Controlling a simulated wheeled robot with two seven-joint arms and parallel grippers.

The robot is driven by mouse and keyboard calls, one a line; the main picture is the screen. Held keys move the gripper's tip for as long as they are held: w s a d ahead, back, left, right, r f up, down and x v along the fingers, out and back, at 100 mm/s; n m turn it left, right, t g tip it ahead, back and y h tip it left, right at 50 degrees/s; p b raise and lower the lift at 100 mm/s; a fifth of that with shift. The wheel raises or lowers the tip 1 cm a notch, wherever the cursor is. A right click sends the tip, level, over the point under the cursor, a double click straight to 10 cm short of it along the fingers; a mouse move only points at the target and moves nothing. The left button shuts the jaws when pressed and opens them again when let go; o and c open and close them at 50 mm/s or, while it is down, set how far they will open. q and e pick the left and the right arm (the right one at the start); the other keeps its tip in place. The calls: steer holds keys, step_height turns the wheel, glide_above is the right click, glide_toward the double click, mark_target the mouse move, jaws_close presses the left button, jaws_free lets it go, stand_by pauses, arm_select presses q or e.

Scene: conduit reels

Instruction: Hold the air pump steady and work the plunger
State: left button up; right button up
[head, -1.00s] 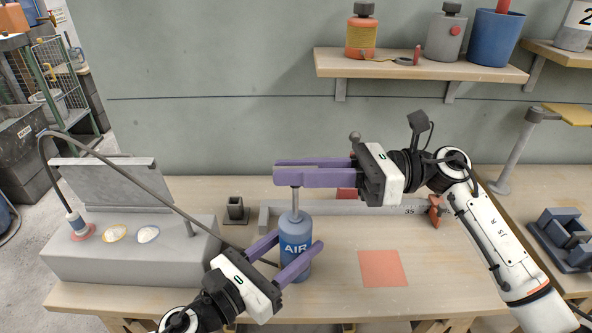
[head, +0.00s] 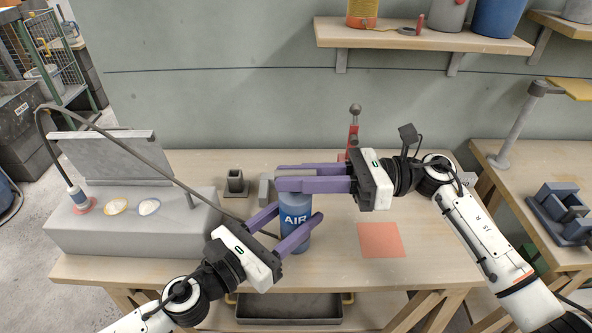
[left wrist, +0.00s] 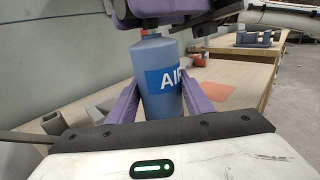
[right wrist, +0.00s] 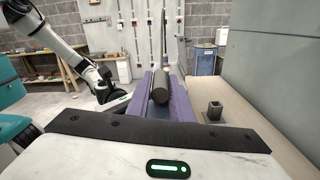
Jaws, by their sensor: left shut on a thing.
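The air pump (head: 295,228) is a blue upright cylinder marked AIR on the wooden bench. My left gripper (head: 297,213) is shut around its body; the left wrist view also shows the pump (left wrist: 158,75) between the purple fingers. My right gripper (head: 279,178) is just above the pump's top, with its fingers level. In the right wrist view the plunger's dark grey handle (right wrist: 160,88) lies lengthwise between the fingers, which are shut on it. The plunger rod is hidden in the head view. A dark hose (head: 150,165) runs from the pump area to a fitting (head: 76,196).
A red-handled upright (head: 353,135) stands behind my right gripper. A red square (head: 380,240) lies on clear bench.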

steer(key=o, duration=0.3)
steer(key=shift+f, duration=0.25)
steer(key=shift+o, duration=0.2)
steer(key=shift+r, duration=0.15)
steer(key=shift+d, duration=0.1)
steer(key=d, duration=1.2)
steer(key=shift+w+a, duration=0.1)
stand_by(0.5)
steer(key=a, duration=1.2)
steer(key=shift+a+r, duration=0.3)
steer(key=shift+r, duration=0.1)
jaws_close()
